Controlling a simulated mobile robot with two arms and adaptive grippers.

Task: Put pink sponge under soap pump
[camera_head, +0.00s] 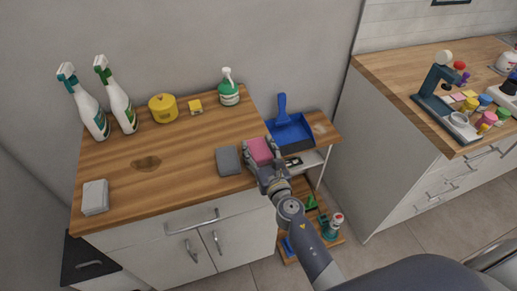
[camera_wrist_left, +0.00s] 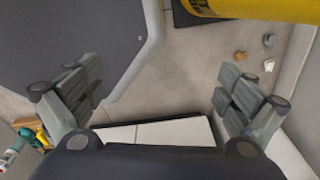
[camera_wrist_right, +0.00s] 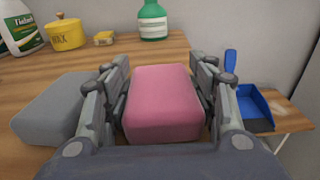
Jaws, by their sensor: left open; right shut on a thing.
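The pink sponge (camera_head: 260,150) is at the right front edge of the wooden counter in the head view. My right gripper (camera_head: 263,163) is shut on it; in the right wrist view the pink sponge (camera_wrist_right: 163,104) sits between both fingers. I cannot tell whether it touches the counter. The green soap pump (camera_head: 229,90) with a white top stands upright at the back right of the counter, apart from the sponge. Its lower part shows in the right wrist view (camera_wrist_right: 152,22). My left gripper (camera_wrist_left: 148,105) is open and empty in the left wrist view, over the floor.
A grey sponge (camera_head: 228,161) lies just left of the pink one. A yellow wax pot (camera_head: 163,108), a small yellow box (camera_head: 196,106) and two spray bottles (camera_head: 119,100) stand along the back. A blue dustpan (camera_head: 290,131) lies on the right side shelf. The counter's middle is mostly clear.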

